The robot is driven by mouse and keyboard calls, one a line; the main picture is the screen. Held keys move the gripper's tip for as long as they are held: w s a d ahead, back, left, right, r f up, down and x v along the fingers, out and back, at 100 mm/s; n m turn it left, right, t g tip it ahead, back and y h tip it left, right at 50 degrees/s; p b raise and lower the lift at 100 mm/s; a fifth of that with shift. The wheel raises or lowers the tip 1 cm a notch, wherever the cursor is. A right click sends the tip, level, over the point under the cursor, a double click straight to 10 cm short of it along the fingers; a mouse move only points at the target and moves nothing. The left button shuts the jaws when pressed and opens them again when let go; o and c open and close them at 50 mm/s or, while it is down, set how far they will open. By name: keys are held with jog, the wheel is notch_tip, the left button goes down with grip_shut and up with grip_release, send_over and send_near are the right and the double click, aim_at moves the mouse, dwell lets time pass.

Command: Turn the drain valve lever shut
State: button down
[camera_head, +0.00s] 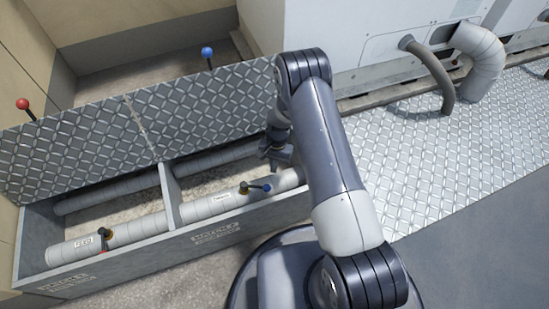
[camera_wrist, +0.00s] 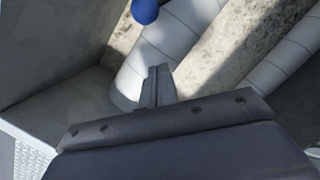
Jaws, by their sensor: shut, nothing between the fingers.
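In the head view, a valve lever with a blue tip (camera_head: 266,188) stands on the front pipe (camera_head: 205,208) in the right compartment of an open trough. The lever points right, roughly along the pipe. The pipe's label is too small to read surely. My gripper (camera_head: 277,158) is above the trough's right end, behind and apart from the lever; my forearm hides part of that end. In the wrist view, my gripper's fingers (camera_wrist: 157,86) are shut and empty. A blue ball (camera_wrist: 145,11), seemingly the lever tip, shows beyond them at the top edge, apart from the fingers.
Another valve (camera_head: 107,234) sits on the left compartment's pipe, by a FEED label. A divider (camera_head: 171,193) parts the compartments. A white unit (camera_head: 370,45) and hoses stand behind right.

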aim_at(256, 187)
jog(key=shift+s+a+f+b, duration=0.1)
jog(key=shift+s+a, duration=0.15)
jog(key=shift+s, duration=0.35)
jog(key=shift+s+a+f+b, duration=0.15)
jog(key=shift+s+a, duration=0.15)
jog(key=shift+s, duration=0.3)
jog(key=shift+s+a+f+b, duration=0.1)
jog(key=shift+s+a, duration=0.15)
jog(key=shift+s, duration=0.35)
jog(key=shift+s, duration=0.1)
